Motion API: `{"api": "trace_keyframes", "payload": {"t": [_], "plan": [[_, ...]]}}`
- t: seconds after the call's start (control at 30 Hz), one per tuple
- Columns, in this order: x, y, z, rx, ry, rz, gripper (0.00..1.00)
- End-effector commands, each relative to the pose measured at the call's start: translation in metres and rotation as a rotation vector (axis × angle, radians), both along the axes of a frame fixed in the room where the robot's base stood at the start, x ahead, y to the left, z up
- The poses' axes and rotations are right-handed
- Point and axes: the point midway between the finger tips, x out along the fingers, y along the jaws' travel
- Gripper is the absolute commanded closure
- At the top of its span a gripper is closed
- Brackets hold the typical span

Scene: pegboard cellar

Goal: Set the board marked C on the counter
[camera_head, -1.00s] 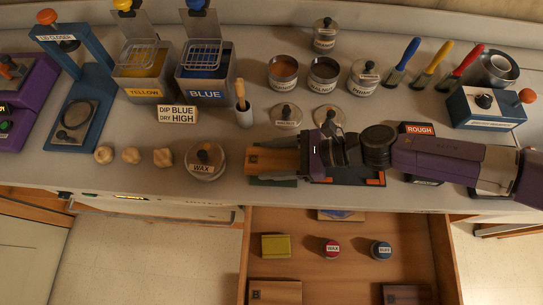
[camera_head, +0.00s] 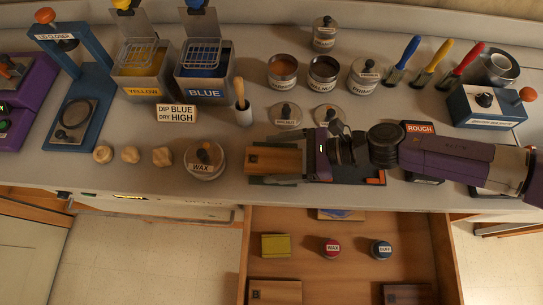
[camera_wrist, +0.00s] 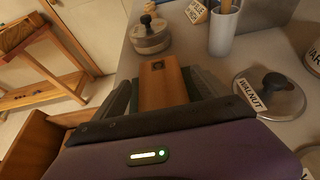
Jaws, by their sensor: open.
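A brown wooden board (camera_head: 270,161) lies on the counter (camera_head: 225,187) near its front edge. It carries a small dark mark, too small to read; it also shows in the wrist view (camera_wrist: 163,84). My gripper (camera_head: 276,165) is open around the board's right part, with a dark green finger along each side. The board's right end is hidden by my gripper.
Lids, including one labelled WALNUT (camera_wrist: 270,96), lie behind my gripper. A ROUGH block (camera_head: 420,128) is at the right. The drawer also holds a yellow block (camera_head: 276,245) and two small tins.

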Motion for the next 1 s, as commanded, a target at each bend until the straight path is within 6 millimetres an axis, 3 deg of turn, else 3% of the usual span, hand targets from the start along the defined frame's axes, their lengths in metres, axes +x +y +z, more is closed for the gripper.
{"api": "trace_keyframes", "payload": {"t": [0.3,0.5,1.0], "plan": [[-0.001,-0.061,0.022,-0.001,-0.003,-0.004,0.15],[-0.002,-0.088,0.034,0.0,-0.002,-0.002,0.15],[-0.003,-0.098,0.041,0.0,-0.001,0.0,0.15]]}}
